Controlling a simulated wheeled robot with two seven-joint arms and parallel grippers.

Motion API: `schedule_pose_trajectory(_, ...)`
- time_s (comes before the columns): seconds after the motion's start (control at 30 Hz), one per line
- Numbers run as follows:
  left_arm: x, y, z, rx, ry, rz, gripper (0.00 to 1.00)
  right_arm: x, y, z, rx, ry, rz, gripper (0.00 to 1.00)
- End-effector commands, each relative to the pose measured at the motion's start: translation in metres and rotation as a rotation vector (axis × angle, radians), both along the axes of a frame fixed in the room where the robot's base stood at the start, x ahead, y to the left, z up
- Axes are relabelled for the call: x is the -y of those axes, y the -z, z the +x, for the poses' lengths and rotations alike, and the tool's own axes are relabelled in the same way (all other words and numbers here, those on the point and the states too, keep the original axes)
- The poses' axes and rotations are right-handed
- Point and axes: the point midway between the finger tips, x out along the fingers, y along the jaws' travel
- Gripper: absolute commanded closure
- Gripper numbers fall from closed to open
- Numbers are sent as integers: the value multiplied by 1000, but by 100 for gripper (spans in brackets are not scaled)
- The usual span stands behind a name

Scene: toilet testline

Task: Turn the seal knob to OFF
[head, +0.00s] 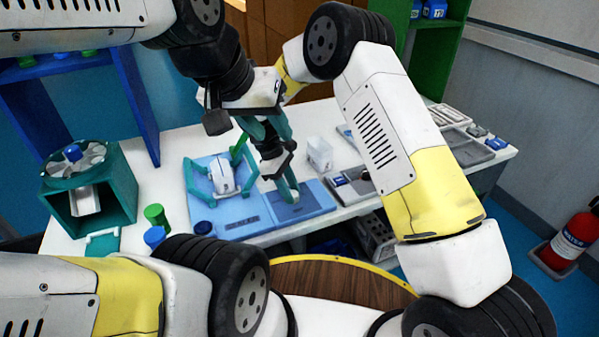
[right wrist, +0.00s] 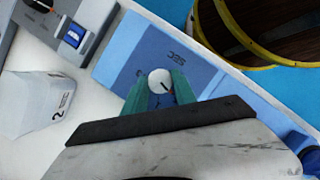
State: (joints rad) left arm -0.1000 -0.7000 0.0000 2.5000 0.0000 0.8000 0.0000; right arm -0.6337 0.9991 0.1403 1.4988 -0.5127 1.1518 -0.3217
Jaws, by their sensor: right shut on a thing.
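The seal knob (right wrist: 159,80) is a white round knob with a dark pointer line, on a blue panel (right wrist: 151,48) marked "SEC". Other lettering on the panel is partly covered and I cannot read it. My right gripper (right wrist: 158,92) has its two teal fingers on either side of the knob and is shut on it. In the head view my right gripper (head: 289,190) stands on the blue panel (head: 312,205), and the knob is hidden. My left gripper (head: 265,127) hangs higher, in front of the right wrist, with its teal fingers apart and empty.
A white device in a teal-armed blue cradle (head: 205,198) stands left of the panel. A white box (head: 319,154) stands behind it, and grey trays (head: 462,147) lie to the right. Green (head: 155,215) and blue (head: 154,237) cylinders stand near the front left.

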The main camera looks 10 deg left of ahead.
Motion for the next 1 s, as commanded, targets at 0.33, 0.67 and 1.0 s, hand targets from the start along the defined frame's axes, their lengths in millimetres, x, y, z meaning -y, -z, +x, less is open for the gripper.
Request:
schedule_pose_trajectory(0.33,0,0,0,0,0,0,64,0,0,1,1,0,1,52)
schedule_pose_trajectory(0.67,0,0,0,0,0,0,64,0,0,0,0,1,0,45)
schedule_pose_trajectory(1.0,0,0,0,0,0,0,64,-18,-42,4,2,1,3,45)
